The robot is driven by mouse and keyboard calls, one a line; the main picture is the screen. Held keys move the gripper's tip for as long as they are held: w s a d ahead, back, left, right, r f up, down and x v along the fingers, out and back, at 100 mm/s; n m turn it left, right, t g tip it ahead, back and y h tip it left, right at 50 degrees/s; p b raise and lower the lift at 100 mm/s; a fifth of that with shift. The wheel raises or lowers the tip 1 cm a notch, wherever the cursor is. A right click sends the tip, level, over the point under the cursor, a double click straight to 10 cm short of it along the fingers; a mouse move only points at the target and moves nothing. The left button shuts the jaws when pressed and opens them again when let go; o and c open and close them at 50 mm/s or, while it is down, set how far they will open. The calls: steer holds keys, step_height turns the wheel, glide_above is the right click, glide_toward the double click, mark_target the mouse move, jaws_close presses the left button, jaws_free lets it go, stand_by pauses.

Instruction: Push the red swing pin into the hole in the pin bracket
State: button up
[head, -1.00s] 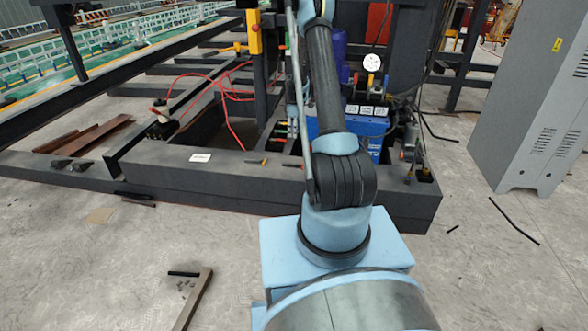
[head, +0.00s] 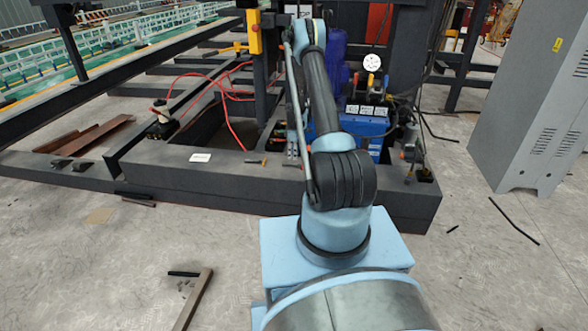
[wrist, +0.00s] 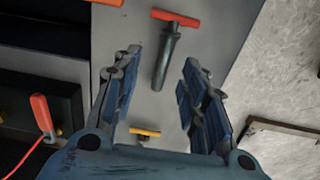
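In the wrist view, a pin with a red crossbar handle and a dark tapering shaft, apparently the red swing pin (wrist: 165,55), shows against a grey surface. My gripper (wrist: 161,58) is open, with one finger on each side of the shaft and a visible gap on both sides. The red handle shows beyond the fingertips. In the head view my gripper (head: 292,150) points down over the front beam. I cannot pick out the pin bracket or its hole for certain in either view.
A small yellow-topped part (wrist: 145,132) lies between the finger bases. A red-orange handle (wrist: 41,112) stands at the left of the wrist view. The dark front beam (head: 225,185) runs below my gripper. A blue box (head: 365,127) and red cables (head: 232,95) are behind it.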

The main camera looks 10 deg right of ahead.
mark_target(293, 165)
steer(key=shift+s+f, duration=0.25)
steer(key=shift+f, duration=1.45)
steer(key=shift+s+f, duration=0.2)
steer(key=shift+f, duration=1.45)
steer(key=shift+c, duration=0.3)
jaws_close()
